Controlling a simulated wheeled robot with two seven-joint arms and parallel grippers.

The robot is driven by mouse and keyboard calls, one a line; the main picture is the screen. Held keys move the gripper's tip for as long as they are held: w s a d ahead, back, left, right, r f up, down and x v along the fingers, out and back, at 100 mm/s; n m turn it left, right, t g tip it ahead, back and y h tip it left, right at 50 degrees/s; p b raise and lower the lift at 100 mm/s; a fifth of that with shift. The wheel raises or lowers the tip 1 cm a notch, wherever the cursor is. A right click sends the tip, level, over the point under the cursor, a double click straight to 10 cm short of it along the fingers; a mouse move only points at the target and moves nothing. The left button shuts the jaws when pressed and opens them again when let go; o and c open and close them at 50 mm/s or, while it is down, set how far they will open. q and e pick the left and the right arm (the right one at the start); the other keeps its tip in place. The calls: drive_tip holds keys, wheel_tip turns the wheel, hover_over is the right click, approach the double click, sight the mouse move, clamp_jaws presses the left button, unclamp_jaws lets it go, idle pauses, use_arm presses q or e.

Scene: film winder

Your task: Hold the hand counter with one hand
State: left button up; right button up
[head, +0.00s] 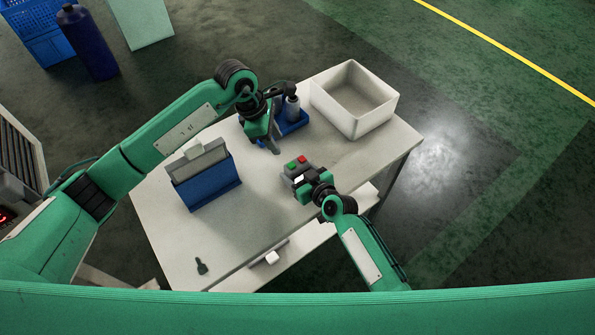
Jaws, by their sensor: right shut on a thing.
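A small grey box with a red and a green button (297,165) is near the middle of the white table; it may be the hand counter, but it is too small to be sure. My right gripper (300,182) is at the near side of this box and shut on it. The fingers and wrist hide the box's near part. My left gripper (274,148) points down above the table, to the left of the box and apart from it. Its fingertips are too small to show whether they are open.
A blue holder with grey panels (208,185) stands on the left of the table (165,235). A blue tray (294,126) with a bottle is behind my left gripper. An open white bin (377,122) is at back right. A small black item (201,266) lies near the front.

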use_arm(q)
drive_tip(key=shift+c, duration=0.3)
clamp_jaws()
idle(1.6)
